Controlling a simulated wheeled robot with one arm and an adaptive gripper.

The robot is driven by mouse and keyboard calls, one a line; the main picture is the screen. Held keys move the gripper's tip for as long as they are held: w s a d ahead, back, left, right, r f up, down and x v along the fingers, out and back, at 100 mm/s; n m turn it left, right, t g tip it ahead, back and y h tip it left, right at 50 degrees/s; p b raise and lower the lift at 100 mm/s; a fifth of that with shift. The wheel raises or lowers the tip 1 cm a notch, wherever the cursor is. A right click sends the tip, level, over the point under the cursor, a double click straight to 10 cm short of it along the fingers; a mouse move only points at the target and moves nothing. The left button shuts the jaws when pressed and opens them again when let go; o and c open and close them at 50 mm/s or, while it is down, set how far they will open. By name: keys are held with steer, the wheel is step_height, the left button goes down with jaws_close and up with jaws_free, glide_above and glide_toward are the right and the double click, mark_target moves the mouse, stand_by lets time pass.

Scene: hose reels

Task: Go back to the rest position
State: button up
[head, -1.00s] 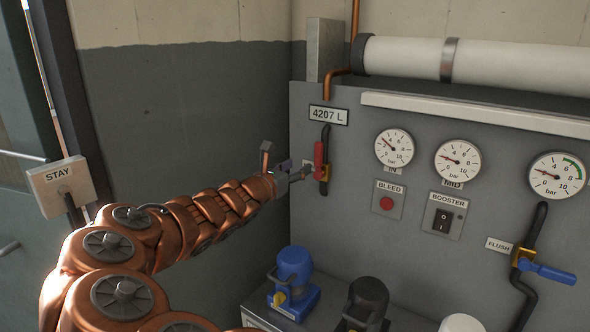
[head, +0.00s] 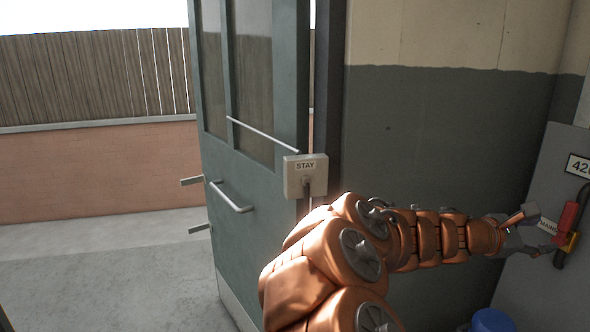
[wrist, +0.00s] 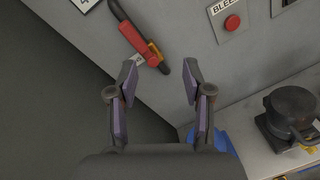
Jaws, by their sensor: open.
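My gripper (head: 541,233) is at the end of my copper-coloured arm, near the grey panel at the right edge of the head view. In the wrist view my gripper (wrist: 160,82) is open, its two fingers spread with nothing between them. The red valve handle (wrist: 133,36) on its dark pipe lies just beyond the fingertips there, apart from them. The handle also shows in the head view (head: 568,217), close to the gripper, in line with the pipe.
A green door (head: 255,150) stands open at the left, with a STAY box (head: 305,175) beside my arm. Paved ground and a brick wall (head: 90,175) lie outside. A dark pump (wrist: 290,110) and a blue object (wrist: 222,142) sit low by the panel. A red button (wrist: 232,23) is on the panel.

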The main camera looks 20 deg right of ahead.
steer(key=s+a+f+m+t+y, duration=0.1)
steer(key=s+a+f+m+y, duration=0.1)
steer(key=a+f+m+y, duration=0.65)
steer(key=s+a+f+m+t+y, duration=0.1)
steer(key=a+f, duration=0.5)
steer(key=a, duration=0.7)
steer(key=s+a+f+y, duration=0.2)
steer(key=a+y, duration=0.1)
steer(key=a, duration=0.9)
steer(key=s+a+f+y, duration=0.3)
steer(key=a+y, duration=0.1)
steer(key=a, duration=0.7)
steer(key=shift+a, duration=0.4)
steer(key=shift+c, duration=0.8)
steer(key=shift+d, duration=0.2)
